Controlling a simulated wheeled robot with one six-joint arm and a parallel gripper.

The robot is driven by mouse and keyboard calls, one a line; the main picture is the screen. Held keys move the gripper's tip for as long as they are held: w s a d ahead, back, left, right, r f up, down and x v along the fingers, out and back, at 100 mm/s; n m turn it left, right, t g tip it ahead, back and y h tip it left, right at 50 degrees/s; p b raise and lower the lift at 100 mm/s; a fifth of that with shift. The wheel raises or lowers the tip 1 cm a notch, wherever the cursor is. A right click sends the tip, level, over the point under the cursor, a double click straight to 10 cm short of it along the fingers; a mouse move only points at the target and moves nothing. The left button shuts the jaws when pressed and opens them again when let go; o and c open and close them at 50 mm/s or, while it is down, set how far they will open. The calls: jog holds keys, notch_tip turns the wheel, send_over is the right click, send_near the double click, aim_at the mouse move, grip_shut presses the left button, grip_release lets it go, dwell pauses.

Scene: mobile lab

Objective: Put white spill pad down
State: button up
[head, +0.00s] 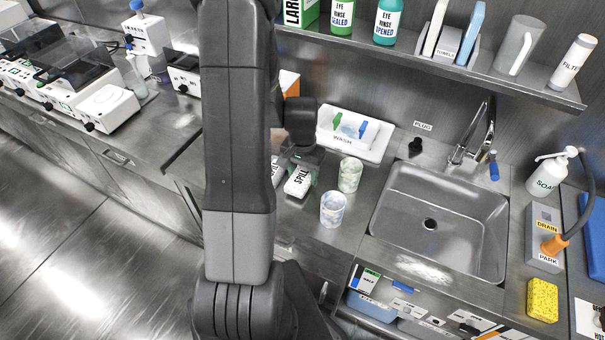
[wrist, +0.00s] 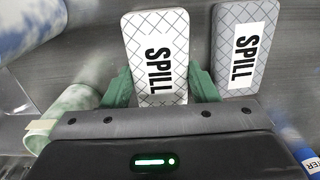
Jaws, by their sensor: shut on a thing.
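The white spill pad (wrist: 160,57) has a quilted pattern and a white SPILL label. My gripper (wrist: 161,88) is shut on it, with one green finger at each long side. The pad also shows in the head view (head: 298,182), at the counter left of the cups. A grey spill pad (wrist: 244,45) with the same label lies beside it, to the right in the wrist view, with a narrow gap between them. Part of the grey pad shows in the head view (head: 277,172), partly hidden by my arm. I cannot tell whether the white pad touches the counter.
Two marbled cups, one greenish (head: 350,174) and one bluish (head: 333,209), stand close to the right of the pad. A white WASH tray (head: 377,152) sits behind. The sink (head: 437,222) is further right. Bare counter (head: 303,222) lies in front of the pad.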

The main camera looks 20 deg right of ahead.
aim_at(302, 175)
jog(key=shift+f, duration=0.5)
jog(key=shift+f, duration=0.2)
jog(key=o, duration=1)
jog(key=shift+r, duration=0.1)
notch_tip(302, 175, up, 12)
jog(key=shift+r, duration=0.15)
jog(key=shift+f, duration=5.5)
